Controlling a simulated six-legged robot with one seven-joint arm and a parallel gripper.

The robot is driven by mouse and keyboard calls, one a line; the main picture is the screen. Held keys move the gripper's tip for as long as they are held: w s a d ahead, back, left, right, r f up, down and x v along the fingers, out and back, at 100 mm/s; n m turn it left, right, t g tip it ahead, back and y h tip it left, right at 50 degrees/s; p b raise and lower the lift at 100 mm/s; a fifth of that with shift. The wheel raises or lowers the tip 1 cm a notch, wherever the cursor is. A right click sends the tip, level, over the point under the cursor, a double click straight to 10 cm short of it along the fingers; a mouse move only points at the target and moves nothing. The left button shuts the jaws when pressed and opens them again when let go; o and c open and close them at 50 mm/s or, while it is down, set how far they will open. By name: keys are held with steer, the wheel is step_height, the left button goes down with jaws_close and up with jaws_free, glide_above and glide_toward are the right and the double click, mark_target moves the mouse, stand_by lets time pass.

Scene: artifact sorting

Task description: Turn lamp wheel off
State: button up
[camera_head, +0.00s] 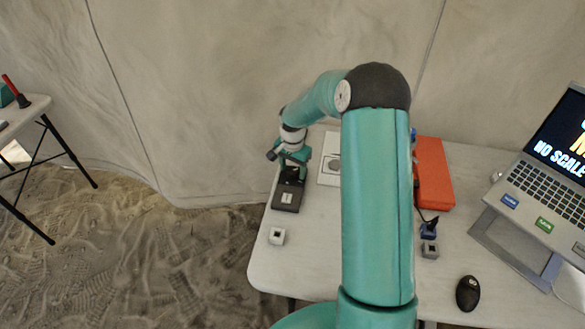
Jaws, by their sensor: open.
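I cannot clearly make out a lamp wheel in this view. My arm reaches over the table and bends down to the left. My gripper (291,174) is at the table's left side, small in the picture, and counts as open. It is right above or at the back part of a dark flat device (286,197) with a pale mark on its front part. Whether the fingers touch the device cannot be told. The device's back part is hidden by the gripper.
On the white table (330,258) are a small pale cube (277,236), a white sheet or plate (328,170), an orange case (433,172), a small blue item (430,230) by a grey cube (429,250), a black mouse (468,293) and a laptop (548,188) on a stand. My arm hides the table's middle.

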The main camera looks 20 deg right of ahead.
steer(key=shift+f, duration=0.1)
steer(key=c, duration=1)
steer(key=shift+n, duration=0.3)
steer(key=n, duration=0.9)
steer(key=shift+n, duration=2.1)
